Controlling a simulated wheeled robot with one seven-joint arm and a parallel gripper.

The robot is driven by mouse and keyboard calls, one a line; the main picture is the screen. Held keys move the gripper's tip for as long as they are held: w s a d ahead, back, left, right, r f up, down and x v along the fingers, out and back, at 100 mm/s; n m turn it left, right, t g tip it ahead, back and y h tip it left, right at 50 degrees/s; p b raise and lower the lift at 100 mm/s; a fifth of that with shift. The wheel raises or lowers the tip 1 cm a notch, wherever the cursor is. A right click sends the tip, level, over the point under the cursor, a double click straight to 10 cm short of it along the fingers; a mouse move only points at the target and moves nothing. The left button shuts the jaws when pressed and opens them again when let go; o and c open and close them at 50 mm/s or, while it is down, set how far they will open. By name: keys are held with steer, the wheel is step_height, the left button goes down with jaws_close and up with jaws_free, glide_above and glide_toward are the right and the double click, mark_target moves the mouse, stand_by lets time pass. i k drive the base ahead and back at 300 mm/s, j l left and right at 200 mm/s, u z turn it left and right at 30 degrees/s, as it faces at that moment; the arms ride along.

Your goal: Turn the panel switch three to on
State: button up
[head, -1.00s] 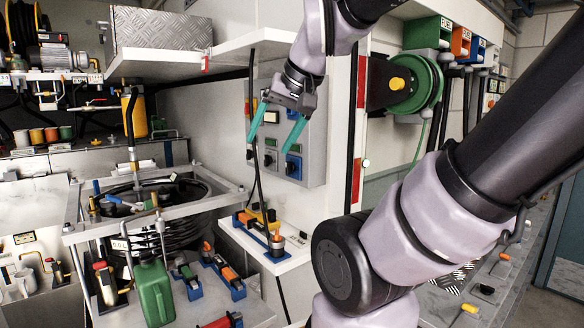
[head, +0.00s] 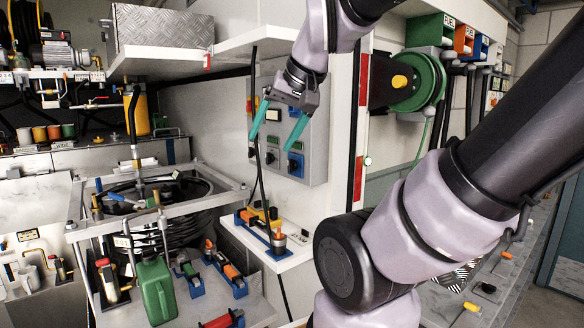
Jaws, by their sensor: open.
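A grey switch panel (head: 316,150) is fixed to the white wall in the middle of the head view. It carries a blue-framed rotary switch (head: 294,165) at the lower right, a dark knob (head: 270,158) at the lower left, and small green labels. Which of these is switch three, and its setting, I cannot read. My gripper (head: 275,143) is open and empty, with two teal fingers pointing down in front of the panel. The fingers hide part of the panel. Whether a fingertip touches a knob cannot be told.
A black cable (head: 256,120) hangs left of the panel. Below is a white shelf (head: 290,259) with orange and blue tools. A red-and-white striped post (head: 359,120) and a green hose reel (head: 418,85) stand to the right.

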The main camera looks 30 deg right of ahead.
mark_target(292, 165)
steer(key=i+l+z, duration=0.4)
steer(key=k+j+z, duration=0.2)
steer(key=j, duration=0.25)
steer(key=k+j+z, duration=0.2)
steer(key=k+j, duration=0.1)
steer(key=j, duration=0.1)
